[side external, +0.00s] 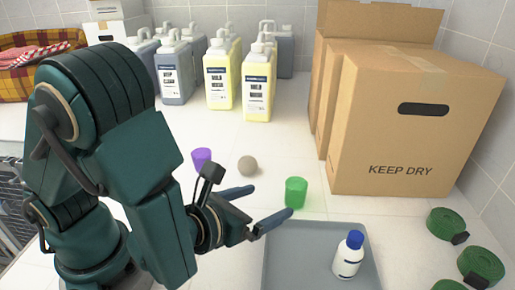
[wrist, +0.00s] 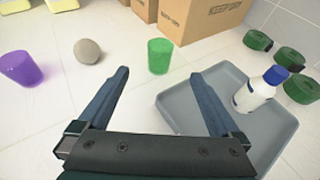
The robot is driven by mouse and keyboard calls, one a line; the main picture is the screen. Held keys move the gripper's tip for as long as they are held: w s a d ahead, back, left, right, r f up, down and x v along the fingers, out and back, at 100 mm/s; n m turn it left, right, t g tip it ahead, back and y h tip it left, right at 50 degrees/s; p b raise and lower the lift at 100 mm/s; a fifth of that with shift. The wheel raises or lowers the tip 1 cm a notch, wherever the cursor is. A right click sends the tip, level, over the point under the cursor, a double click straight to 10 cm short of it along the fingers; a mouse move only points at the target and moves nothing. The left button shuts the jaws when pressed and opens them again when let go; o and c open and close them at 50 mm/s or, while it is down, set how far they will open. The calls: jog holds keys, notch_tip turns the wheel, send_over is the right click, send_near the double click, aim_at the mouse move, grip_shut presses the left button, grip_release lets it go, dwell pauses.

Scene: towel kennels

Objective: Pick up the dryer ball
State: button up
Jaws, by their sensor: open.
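The dryer ball (side external: 248,166) is a grey-brown sphere on the white surface, between a purple cup (side external: 202,160) and a green cup (side external: 295,192). In the wrist view the dryer ball (wrist: 87,51) lies at the upper left, beyond the left fingertip and apart from it. My gripper (side external: 265,206) is open and empty, its two dark blue fingers spread above the surface. In the wrist view my gripper (wrist: 160,75) points toward the green cup (wrist: 159,56), with the ball off to the left. Nothing hides the ball.
A grey tray (side external: 285,232) holds a white bottle with a blue cap (side external: 348,255). Cardboard boxes (side external: 410,125) stand at the back right. Several jugs (side external: 257,85) stand at the back. Green rolls (side external: 447,224) lie at the right. The surface around the ball is clear.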

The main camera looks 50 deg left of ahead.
jog(key=shift+w+r+m, duration=0.1)
jog(key=shift+r+m, duration=0.15)
jog(key=shift+m, duration=0.05)
jog(key=w+a+r+n+y, duration=0.2)
jog(key=w+n+y, duration=0.1)
jog(key=n+y, duration=0.15)
jog(key=r+n+g+y, duration=0.1)
jog(key=n+g+y, duration=0.4)
jog(key=n+g, duration=0.25)
send_over(249, 168)
jog(key=s+d, duration=0.2)
jog(key=d, duration=0.2)
notch_tip(249, 168, down, 7)
jog(key=shift+f, duration=0.1)
jog(key=shift+w+a+f+y, duration=0.1)
jog(key=shift+f+y, duration=0.15)
jog(key=shift+f, duration=0.05)
jog(key=shift+x, duration=3.6)
jog(key=c, duration=1.4)
